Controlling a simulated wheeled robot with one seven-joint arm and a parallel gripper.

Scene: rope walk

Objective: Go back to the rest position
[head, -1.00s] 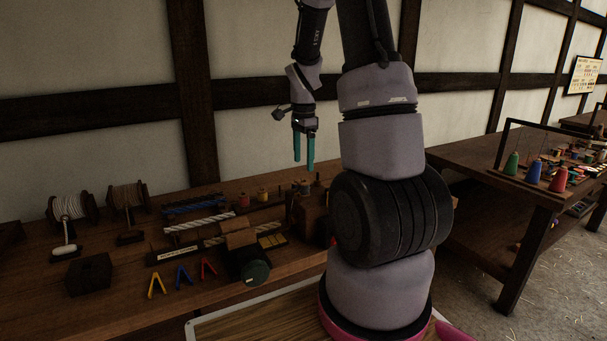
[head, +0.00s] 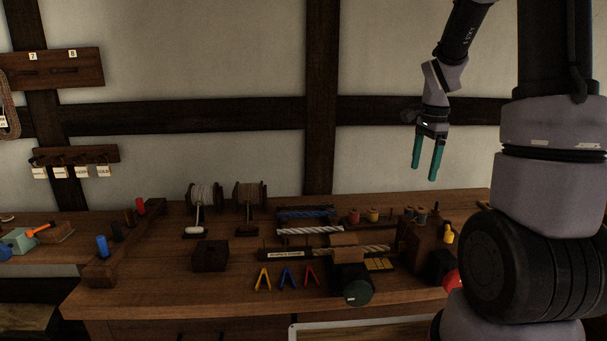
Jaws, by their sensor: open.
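My gripper (head: 424,174) hangs in the air above the right part of the workbench (head: 150,290), its two teal fingers pointing down and apart. It is open with nothing between the fingers. The wall is behind it, and the spools and tools on the bench are below it. My arm rises along the right side of the head view and hides the bench's right end.
On the bench are two cord reels (head: 204,196), a dark block (head: 210,256), coloured clips (head: 286,277), a dark green-ended cylinder (head: 357,291) and rope lengths (head: 310,231). A rack (head: 103,272) with coloured pegs stands left. Labelled hooks (head: 75,157) are on the wall.

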